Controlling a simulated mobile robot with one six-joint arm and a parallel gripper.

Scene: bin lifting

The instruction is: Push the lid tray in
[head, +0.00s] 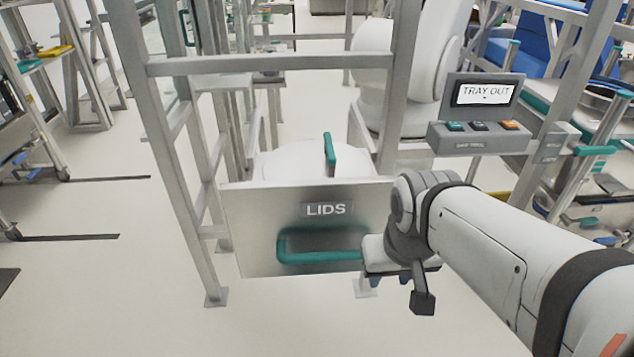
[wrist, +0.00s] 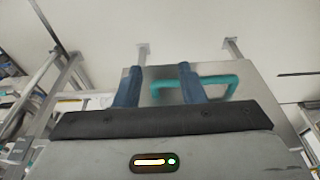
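The lid tray (head: 255,225) has a grey metal front panel marked LIDS and stands out from a metal frame. A teal handle (head: 320,256) crosses the lower part of the panel. A white lid (head: 290,160) with an upright teal grip lies behind the panel. My gripper (head: 388,281) is at the panel's lower right, beside the handle's right end. In the wrist view my gripper's blue fingers (wrist: 160,72) are apart with nothing held between them. The right finger overlaps the teal handle (wrist: 215,81) there; whether it touches is unclear.
A grey console (head: 480,138) at the right has a screen (head: 485,94) reading TRAY OUT and several buttons. The metal frame's left post (head: 165,150) and crossbar (head: 270,64) surround the tray. The floor (head: 90,280) at the left front is clear.

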